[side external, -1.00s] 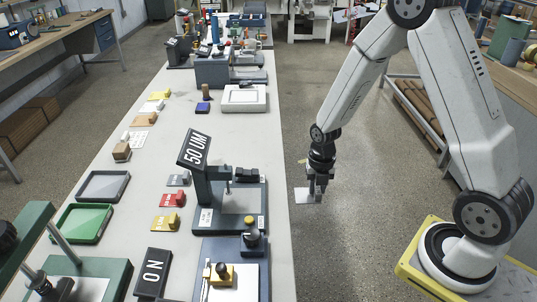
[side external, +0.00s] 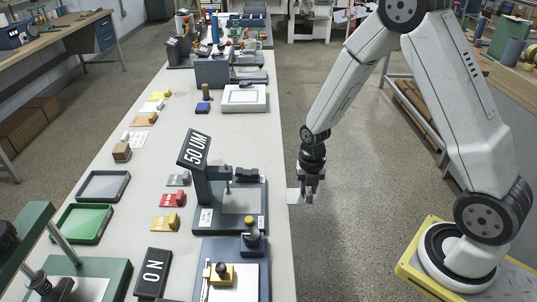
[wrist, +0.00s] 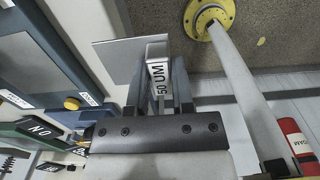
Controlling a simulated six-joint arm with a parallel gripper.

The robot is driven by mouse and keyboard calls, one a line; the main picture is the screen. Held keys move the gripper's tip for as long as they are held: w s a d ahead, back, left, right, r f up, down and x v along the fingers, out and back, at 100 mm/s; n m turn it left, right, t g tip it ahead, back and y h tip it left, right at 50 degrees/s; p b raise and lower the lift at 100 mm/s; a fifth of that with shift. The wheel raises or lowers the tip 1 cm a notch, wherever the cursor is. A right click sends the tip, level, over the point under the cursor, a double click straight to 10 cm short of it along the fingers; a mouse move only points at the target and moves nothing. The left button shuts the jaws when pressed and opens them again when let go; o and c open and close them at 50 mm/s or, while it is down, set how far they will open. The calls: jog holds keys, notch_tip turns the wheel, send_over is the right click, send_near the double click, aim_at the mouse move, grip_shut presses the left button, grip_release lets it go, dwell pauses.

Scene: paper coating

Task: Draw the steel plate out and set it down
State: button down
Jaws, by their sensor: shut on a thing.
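My gripper (side external: 310,196) is beside the right edge of the long table, above floor level. The thin grey steel plate (wrist: 118,58) extends to the left from this block in the wrist view. In the side view the plate (side external: 293,196) shows as a small pale sheet left of the fingers, at the table's edge. I cannot tell whether it touches the table. The dark stand (side external: 238,221) with a "50 UM" sign (side external: 195,148) is on the table to the left.
Red (side external: 172,200) and yellow (side external: 167,222) tagged blocks lie left of the stand. A green tray (side external: 80,224) and a grey tray (side external: 103,186) lie farther left. Bare tabletop (side external: 190,125) lies behind the stand.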

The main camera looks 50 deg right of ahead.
jog(key=shift+w+a+f, duration=0.15)
jog(key=shift+w+a, duration=1)
jog(key=shift+a, duration=0.05)
jog(key=shift+w+a+f, duration=0.1)
jog(key=shift+w+a, duration=1.05)
jog(key=shift+r, duration=0.1)
jog(key=shift+r, duration=2.9)
jog(key=shift+w+d, duration=0.1)
jog(key=w+d+r+m, duration=0.4)
jog(key=m, duration=0.5)
jog(key=shift+w+r, duration=0.15)
jog(key=shift+w, duration=0.1)
jog(key=shift+d, duration=0.1)
